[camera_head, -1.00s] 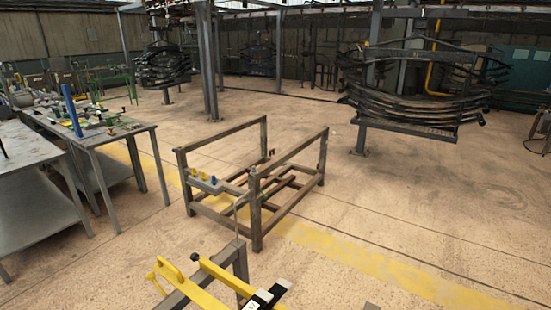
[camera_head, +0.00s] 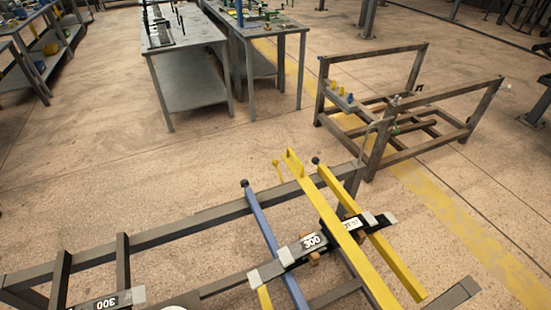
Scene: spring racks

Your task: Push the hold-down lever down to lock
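A dark steel frame (camera_head: 190,220) stands in the lower half of the head view. Two yellow bars and one blue bar (camera_head: 268,235) lie across it. The longer yellow bar (camera_head: 337,222) has a short upright peg at its far end. The shorter yellow bar (camera_head: 372,232) and the blue bar have black knobs at their far ends. I cannot tell which bar is the hold-down lever. Black spring leaves marked 300 (camera_head: 312,241) lie crosswise at the bars, with pale clips on them. The near ends of some bars are cut off. My gripper is out of view.
Grey work tables (camera_head: 188,85) stand at the back. Open floor lies between frame and tables, with a yellow floor stripe at right.

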